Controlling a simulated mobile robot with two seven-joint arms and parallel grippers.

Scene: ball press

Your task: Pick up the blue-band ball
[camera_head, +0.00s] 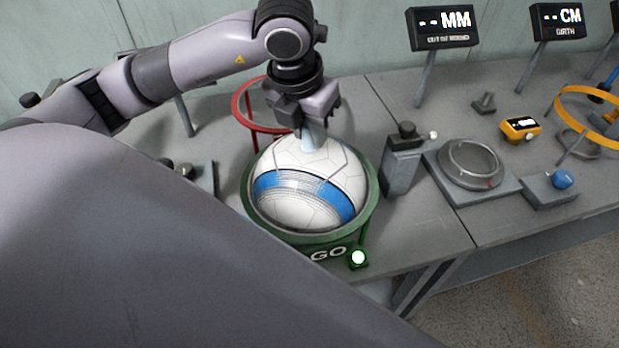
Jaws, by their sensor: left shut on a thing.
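The blue-band ball (306,208) is white with a blue stripe around its middle. It sits inside the green ring holder marked GO (300,238) on the grey bench. My left gripper (310,128) is directly above the ball, pointing down. It is shut on a small pale piece at the top of the ball; the fingers partly hide it, and I cannot tell whether it is part of the ball. My right gripper is not in view.
A red ring (238,108) stands behind the ball. To the right are a grey post device (401,165), a round dish gauge (470,162), a yellow gauge (519,128), a blue-knobbed box (550,190) and an orange ring (563,100). Display signs (441,27) stand at the back.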

